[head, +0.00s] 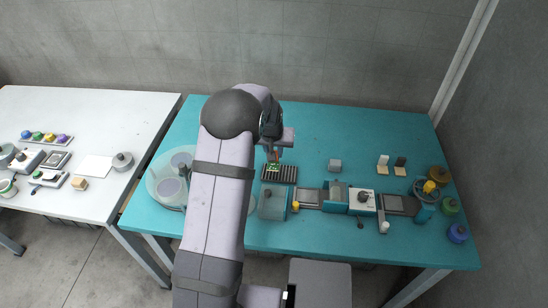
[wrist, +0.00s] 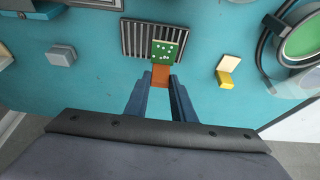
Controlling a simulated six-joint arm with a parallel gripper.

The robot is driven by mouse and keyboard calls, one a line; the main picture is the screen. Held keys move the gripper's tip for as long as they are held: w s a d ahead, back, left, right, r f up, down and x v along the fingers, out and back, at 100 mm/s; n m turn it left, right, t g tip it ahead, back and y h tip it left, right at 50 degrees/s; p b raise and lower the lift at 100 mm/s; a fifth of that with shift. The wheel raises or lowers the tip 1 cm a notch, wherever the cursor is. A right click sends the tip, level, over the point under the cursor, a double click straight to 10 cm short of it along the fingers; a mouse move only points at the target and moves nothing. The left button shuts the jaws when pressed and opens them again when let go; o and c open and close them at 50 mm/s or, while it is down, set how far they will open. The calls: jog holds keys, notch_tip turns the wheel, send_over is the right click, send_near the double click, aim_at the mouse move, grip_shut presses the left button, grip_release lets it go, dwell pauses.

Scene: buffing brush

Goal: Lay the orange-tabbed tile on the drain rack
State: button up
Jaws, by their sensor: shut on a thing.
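The green tile (wrist: 166,52) has pale dots and an orange tab (wrist: 160,76). In the wrist view my gripper (wrist: 160,84) is shut on the tab, with the tile sticking out beyond the fingertips. The dark slatted drain rack (wrist: 135,38) is behind the tile, which overlaps its lower right part in that view. In the head view the tile (head: 273,167) shows over the upper left part of the rack (head: 284,176), below my gripper (head: 273,151). I cannot tell whether the tile touches the slats.
A grey block (head: 335,165) stands to the right of the rack. A clear-walled box (head: 272,204) and a row of devices (head: 361,201) lie in front. A round clear-walled unit (head: 170,178) is at left. A cream tile with a yellow tab (wrist: 226,78) lies near the rack.

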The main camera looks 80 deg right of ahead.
jog(key=shift+f+p, duration=0.45)
jog(key=shift+f, duration=1.3)
jog(key=shift+f, duration=0.1)
jog(key=shift+f, duration=0.15)
jog(key=o, duration=1)
jog(key=shift+a+r, duration=0.15)
jog(key=shift+r, duration=0.6)
jog(key=b+v, duration=0.2)
jog(key=v, duration=0.9)
jog(key=shift+b, duration=0.3)
